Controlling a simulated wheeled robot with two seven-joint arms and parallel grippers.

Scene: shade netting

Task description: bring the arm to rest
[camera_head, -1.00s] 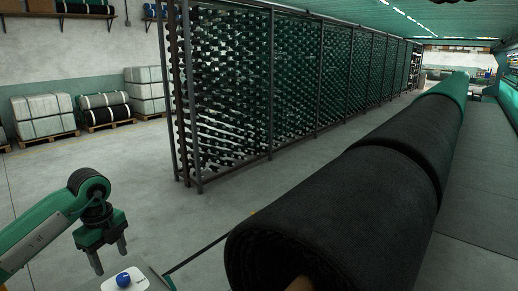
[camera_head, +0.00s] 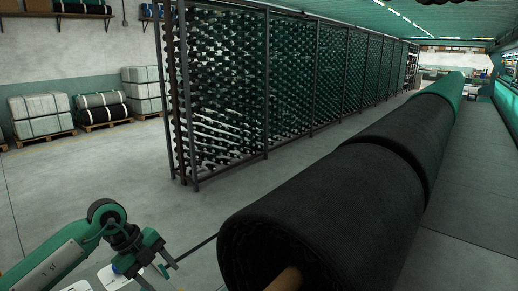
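My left arm comes in from the lower left, green and grey with dark joints. Its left gripper (camera_head: 160,275) hangs low near the bottom edge, tilted, with its two fingers apart. I see nothing between the fingers. A white panel (camera_head: 80,287) with a blue knob (camera_head: 116,268) is partly hidden behind and under the gripper; whether they touch cannot be told. My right arm and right gripper are out of view.
A long black netting roll (camera_head: 330,205) on a wooden core (camera_head: 287,279) fills the right. A tall rack of bobbins (camera_head: 266,90) stands behind. Wrapped bales (camera_head: 42,114) and rolls on pallets line the left wall. The grey floor (camera_head: 90,170) between is clear.

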